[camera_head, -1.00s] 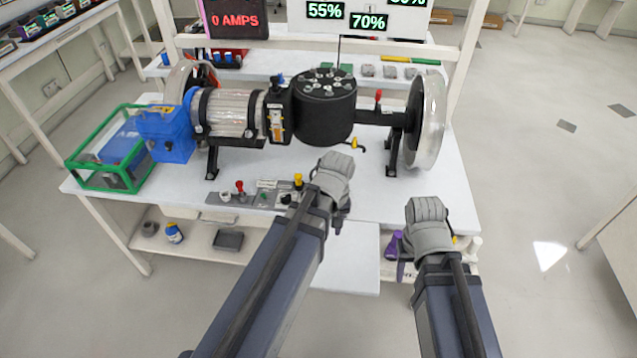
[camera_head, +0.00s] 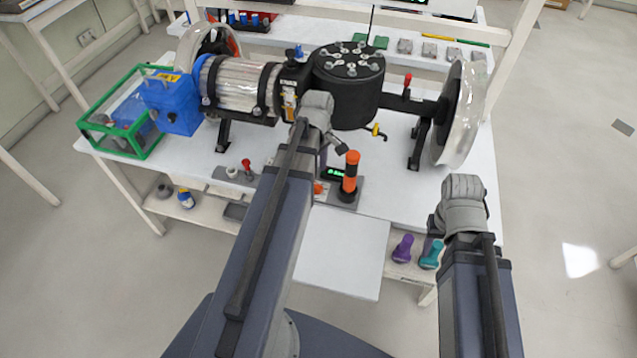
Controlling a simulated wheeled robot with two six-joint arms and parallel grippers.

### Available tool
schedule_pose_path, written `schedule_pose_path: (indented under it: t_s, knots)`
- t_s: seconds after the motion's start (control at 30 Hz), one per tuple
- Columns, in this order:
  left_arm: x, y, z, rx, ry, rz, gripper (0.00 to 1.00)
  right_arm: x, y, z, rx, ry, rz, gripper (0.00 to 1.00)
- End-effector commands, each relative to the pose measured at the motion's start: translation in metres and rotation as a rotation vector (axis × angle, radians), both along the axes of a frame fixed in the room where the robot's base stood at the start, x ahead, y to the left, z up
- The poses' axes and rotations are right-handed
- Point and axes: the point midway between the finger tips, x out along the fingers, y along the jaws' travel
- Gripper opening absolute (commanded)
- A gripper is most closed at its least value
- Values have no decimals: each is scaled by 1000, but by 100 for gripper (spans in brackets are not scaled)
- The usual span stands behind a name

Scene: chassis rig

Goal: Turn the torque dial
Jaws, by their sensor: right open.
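A grey control panel (camera_head: 352,197) lies at the table's front edge, partly behind my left arm. On it I see a small green-lit display (camera_head: 334,174), an orange-and-black upright handle (camera_head: 350,172) and a red-topped lever (camera_head: 247,167). I cannot tell which part is the torque dial; it may be hidden by the arm. My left gripper (camera_head: 325,130) is above the back of the panel, in front of the black cylinder; its jaws are mostly hidden. My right gripper (camera_head: 455,208) is open and empty at the table's front right corner, away from the panel.
The rig with a black cylinder (camera_head: 347,92), blue motor block (camera_head: 170,103) and clear wheel (camera_head: 461,115) stands across the table (camera_head: 400,185). A green-framed box (camera_head: 125,112) is at left. Purple (camera_head: 403,248) and teal (camera_head: 431,254) flasks stand low at right.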

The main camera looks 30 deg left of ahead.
Motion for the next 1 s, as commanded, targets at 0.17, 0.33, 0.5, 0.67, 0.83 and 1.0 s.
schedule_pose_path:
  t_s: [0.17, 0.33, 0.5, 0.67, 0.83, 1.0]
  knots:
    - [0, 0, -25, 0, 0, -1, 46, 0, 0, -25, 0, 0, 0, 50]
    - [0, 0, -47, 0, 0, -1, 46, 0, 0, -48, 0, 0, 0, 50]
    - [0, 0, -64, 0, 0, -2, 46, 0, 0, -64, 0, 0, 0, 50]
    - [0, 0, -69, 0, 0, -2, 46, 0, 0, -69, 0, 0, 0, 50]
    - [0, 0, -67, 0, 0, -2, 46, 0, 0, -67, 0, 0, 0, 50]
    - [0, 0, -67, 0, 0, -2, 34, 0, 0, -67, 0, 0, 0, 50]
